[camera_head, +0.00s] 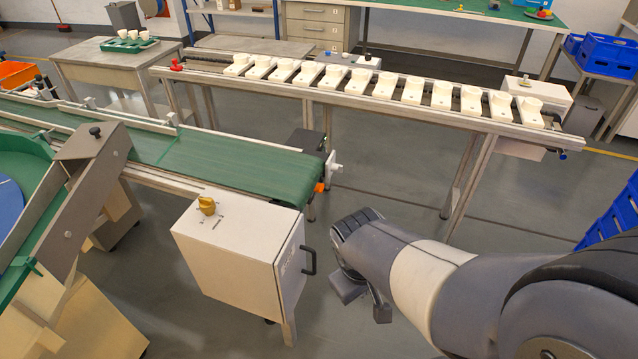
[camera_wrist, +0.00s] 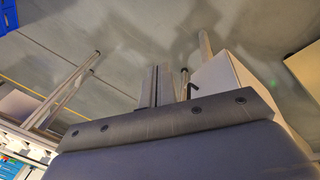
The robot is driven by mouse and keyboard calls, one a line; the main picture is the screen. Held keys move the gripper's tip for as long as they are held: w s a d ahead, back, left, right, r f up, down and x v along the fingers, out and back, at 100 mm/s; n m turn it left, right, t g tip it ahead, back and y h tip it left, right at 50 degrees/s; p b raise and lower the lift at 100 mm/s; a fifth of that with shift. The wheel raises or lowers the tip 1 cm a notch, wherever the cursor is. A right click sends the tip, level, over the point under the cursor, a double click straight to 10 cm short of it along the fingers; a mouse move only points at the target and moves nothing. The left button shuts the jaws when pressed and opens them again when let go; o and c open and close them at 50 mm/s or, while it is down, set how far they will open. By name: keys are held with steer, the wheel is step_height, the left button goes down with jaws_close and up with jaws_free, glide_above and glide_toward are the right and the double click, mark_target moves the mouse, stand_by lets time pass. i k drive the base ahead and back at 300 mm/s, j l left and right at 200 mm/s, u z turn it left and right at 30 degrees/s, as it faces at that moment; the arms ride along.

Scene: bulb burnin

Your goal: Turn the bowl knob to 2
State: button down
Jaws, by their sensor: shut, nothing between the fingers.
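A yellow knob (camera_head: 207,205) stands on top of a white cabinet (camera_head: 232,245) in the head view, with small dark marks beside it that are too small to read. A green-rimmed bowl with a blue inside (camera_head: 10,205) is cut off at the left edge. My gripper (camera_wrist: 157,75) is shut and empty in the wrist view. It hangs low to the right of the cabinet, apart from the knob. The wrist view shows a white cabinet (camera_wrist: 215,75) beside the fingers; the knob is not visible there.
A black handle (camera_head: 309,262) sticks out from the cabinet's right side. A green conveyor belt (camera_head: 215,165) runs behind the cabinet. A long rack (camera_head: 370,103) with several white holders stands farther back. Blue crates (camera_head: 625,210) are at the right edge. Floor between cabinet and rack is clear.

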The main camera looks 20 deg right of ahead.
mark_target(319, 187)
steer(key=z, duration=0.2)
steer(key=i+l+u, duration=0.25)
steer(key=i, duration=0.15)
steer(key=i+l+u, duration=0.3)
steer(key=i, duration=0.05)
